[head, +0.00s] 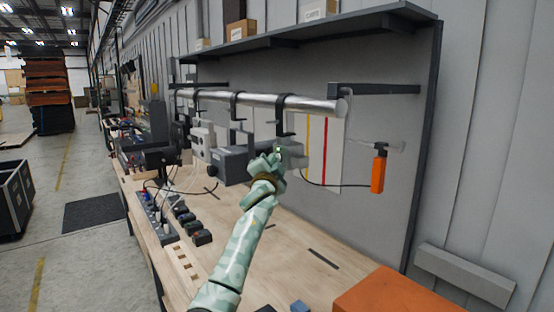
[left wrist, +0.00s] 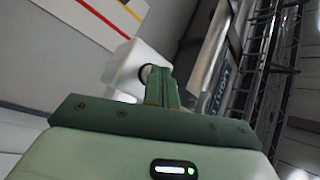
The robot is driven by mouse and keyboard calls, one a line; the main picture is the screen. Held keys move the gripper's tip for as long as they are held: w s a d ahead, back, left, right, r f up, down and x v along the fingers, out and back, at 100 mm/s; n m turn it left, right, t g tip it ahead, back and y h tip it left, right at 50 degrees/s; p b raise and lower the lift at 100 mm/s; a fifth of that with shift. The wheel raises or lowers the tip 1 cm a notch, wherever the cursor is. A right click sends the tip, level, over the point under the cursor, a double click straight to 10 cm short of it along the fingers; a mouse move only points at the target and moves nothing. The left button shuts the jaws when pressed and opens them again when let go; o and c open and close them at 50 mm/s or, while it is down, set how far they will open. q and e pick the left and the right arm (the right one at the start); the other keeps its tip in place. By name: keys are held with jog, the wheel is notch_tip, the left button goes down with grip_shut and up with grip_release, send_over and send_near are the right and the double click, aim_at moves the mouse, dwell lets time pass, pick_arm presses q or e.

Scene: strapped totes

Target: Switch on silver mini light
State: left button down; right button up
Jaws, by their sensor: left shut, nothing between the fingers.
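My left gripper (head: 272,157) is shut and empty, raised above the workbench under the silver rail. Its closed fingers (left wrist: 161,85) also show in the left wrist view. Just beyond them there is a pale silver-white box (left wrist: 128,66) with a dark round part, partly hidden by the fingertips. It looks like the silver mini light, and in the head view a small grey body (head: 294,149) shows right behind the gripper. I cannot tell whether the fingertips touch it or whether it is lit. My right gripper is not in view.
The silver rail (head: 258,101) with dark hooks runs above the bench (head: 290,242). An orange-handled tool (head: 378,172) hangs at the right. A dark grey box (head: 232,166) is left of the gripper. An orange case (head: 397,294) is at the front right.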

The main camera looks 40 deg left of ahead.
pick_arm(q)
jog(key=shift+s+a+p, duration=0.2)
jog(key=shift+s+p, duration=0.55)
